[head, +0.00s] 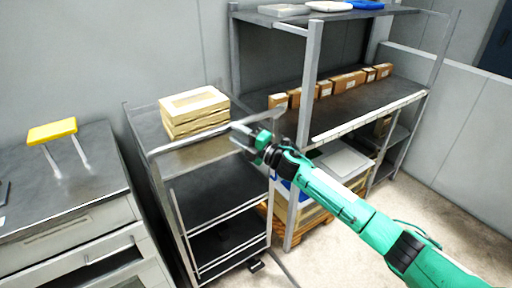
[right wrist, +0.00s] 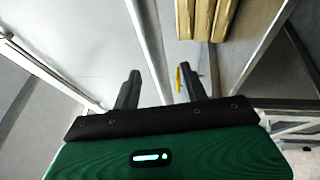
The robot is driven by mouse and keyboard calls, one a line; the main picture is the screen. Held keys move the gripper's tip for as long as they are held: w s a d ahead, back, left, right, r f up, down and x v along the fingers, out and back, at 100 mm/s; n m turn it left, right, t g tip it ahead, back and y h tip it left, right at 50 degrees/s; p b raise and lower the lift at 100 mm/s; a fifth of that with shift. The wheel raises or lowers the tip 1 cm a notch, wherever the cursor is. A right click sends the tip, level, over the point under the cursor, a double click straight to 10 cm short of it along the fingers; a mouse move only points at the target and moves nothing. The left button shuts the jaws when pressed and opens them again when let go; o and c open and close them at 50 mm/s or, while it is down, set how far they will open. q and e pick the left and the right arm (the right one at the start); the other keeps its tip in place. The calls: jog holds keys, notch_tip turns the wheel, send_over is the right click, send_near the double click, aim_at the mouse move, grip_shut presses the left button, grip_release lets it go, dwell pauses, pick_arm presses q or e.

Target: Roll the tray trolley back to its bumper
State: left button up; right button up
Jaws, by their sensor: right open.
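The tray trolley (head: 220,175) is a grey metal frame with several shelves, standing upright between the counter and the tall rack. A stack of pale wooden trays (head: 195,112) lies on its top and shows in the right wrist view (right wrist: 208,20). A handle bar (head: 190,143) runs along its near top edge. My right gripper (head: 243,138) is open at the right part of this bar. In the right wrist view the bar (right wrist: 148,40) runs between the open fingers (right wrist: 157,88); contact cannot be told. My left gripper is out of view. I cannot make out the bumper for certain.
A counter with drawers (head: 85,200) stands at left with a yellow-topped item (head: 52,131) on it. A tall rack (head: 312,70) with several brown boxes (head: 348,82) stands close to the trolley's right. Bare floor (head: 330,262) lies at front right.

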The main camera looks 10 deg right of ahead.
pick_arm(q)
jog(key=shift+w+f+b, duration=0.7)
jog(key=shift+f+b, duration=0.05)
jog(key=shift+b, duration=0.05)
pick_arm(e)
jog(key=v, duration=0.8)
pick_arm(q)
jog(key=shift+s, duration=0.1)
pick_arm(e)
jog(key=shift+s+d, duration=0.1)
